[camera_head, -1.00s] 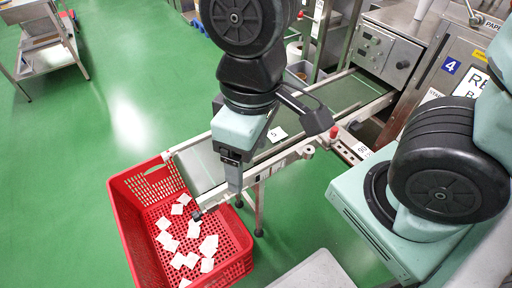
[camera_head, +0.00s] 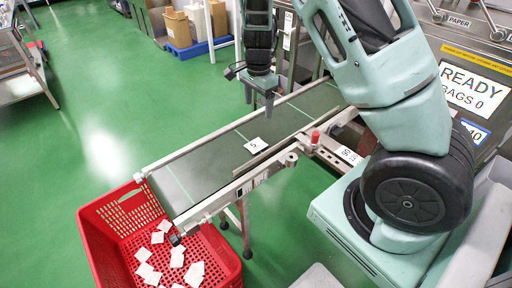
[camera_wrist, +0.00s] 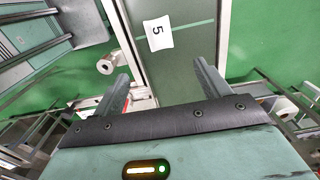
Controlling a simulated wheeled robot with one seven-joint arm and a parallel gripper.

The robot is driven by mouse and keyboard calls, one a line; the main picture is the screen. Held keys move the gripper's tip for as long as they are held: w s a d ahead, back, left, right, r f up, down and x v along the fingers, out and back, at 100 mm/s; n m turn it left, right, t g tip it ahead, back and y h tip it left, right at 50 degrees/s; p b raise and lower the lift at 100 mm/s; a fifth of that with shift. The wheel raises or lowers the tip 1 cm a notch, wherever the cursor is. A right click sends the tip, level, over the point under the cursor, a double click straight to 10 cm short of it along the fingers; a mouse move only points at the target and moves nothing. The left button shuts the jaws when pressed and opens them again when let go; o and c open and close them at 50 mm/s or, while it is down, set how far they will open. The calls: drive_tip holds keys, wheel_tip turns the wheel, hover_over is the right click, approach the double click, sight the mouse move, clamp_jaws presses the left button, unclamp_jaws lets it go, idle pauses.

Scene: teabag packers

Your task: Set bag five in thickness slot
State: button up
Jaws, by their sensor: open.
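Bag five (camera_head: 255,145), a small white square marked 5, lies flat on the dark conveyor belt (camera_head: 212,172) beside a pale green cross line. It also shows in the wrist view (camera_wrist: 158,33), ahead of the fingers. My gripper (camera_head: 259,106) is open and empty, fingers pointing down above the belt on the far side of the bag. In the wrist view my gripper (camera_wrist: 161,72) has its fingers wide apart, with belt showing between them. I cannot identify the thickness slot for certain.
A red crate (camera_head: 97,238) with several white bags stands at the belt's lower end. Raised rails edge the belt. A machine panel on the right has a READY BAGS 0 sign (camera_head: 472,88).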

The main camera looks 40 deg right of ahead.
drive_tip(key=b, duration=0.1)
hover_over(256, 144)
drive_tip(key=f, duration=0.9)
drive_tip(key=shift+d+f, duration=0.25)
drive_tip(key=shift+d, duration=0.15)
drive_tip(key=shift+a+f+b, duration=0.2)
drive_tip(key=shift+f, duration=1.2)
drive_tip(key=shift+a+f+b, duration=0.15)
drive_tip(key=shift+f+b, duration=0.05)
drive_tip(key=shift+f, duration=1.2)
drive_tip(key=c, duration=1.1)
drive_tip(key=shift+c, duration=0.4)
drive_tip(key=shift+r, duration=0.15)
wheel_tip(256, 144, up, 10)
drive_tip(key=p, duration=0.2)
drive_tip(key=shift+s+a+f+n+p, duration=0.3)
drive_tip(key=shift+s+a+n+p, duration=0.9)
drive_tip(key=shift+n, duration=1.75)
drive_tip(key=shift+s+a+f+n+p, duration=0.35)
drive_tip(key=shift+s+a+n+p, duration=0.4)
drive_tip(key=shift+a+n, duration=1.5)
drive_tip(key=shift+s+a+f+n+p, duration=0.3)
drive_tip(key=shift+s+a+n+p, duration=0.55)
drive_tip(key=shift+n, duration=2.75)
drive_tip(key=shift+s+d, duration=0.1)
drive_tip(key=shift+d, duration=0.15)
